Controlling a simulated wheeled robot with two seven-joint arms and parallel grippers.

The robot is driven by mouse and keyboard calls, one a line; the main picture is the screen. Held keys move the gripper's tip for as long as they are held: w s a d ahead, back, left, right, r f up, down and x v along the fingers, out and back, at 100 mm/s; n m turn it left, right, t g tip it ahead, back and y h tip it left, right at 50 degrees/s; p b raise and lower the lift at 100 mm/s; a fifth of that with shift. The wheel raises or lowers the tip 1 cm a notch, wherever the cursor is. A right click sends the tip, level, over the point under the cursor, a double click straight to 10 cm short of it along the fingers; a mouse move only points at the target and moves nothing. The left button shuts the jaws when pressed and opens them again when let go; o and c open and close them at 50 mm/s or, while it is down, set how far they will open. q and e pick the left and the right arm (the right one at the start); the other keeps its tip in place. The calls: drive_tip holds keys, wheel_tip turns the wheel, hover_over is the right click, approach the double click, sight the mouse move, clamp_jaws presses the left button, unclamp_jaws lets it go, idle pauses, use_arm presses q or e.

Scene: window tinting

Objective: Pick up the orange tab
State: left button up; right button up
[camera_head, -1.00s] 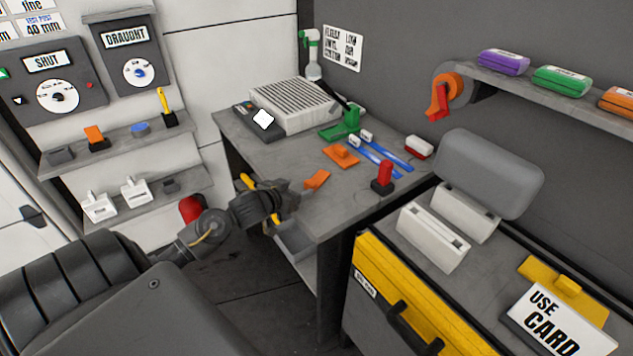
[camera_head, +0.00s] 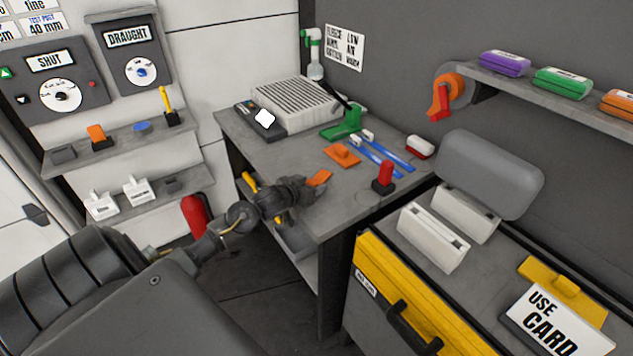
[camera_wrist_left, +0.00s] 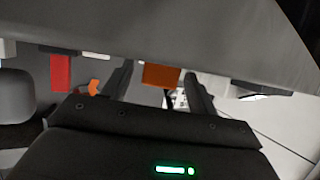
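In the left wrist view, the orange tab (camera_wrist_left: 161,75) shows between the two spread fingers of my left gripper (camera_wrist_left: 157,83), with gaps on both sides. The gripper is open, and I see no clear contact with the tab. My right gripper is not in view.
An orange block with a knob (camera_head: 341,155), blue strips (camera_head: 380,155) and a red-handled tool (camera_head: 384,177) are farther along the bench. A yellow-fronted cabinet (camera_head: 400,300) stands right of the bench. A red object (camera_head: 195,215) is behind my left arm.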

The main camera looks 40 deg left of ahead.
use_arm(q)
drive_tip(key=c, duration=1)
drive_tip(key=shift+o, duration=0.2)
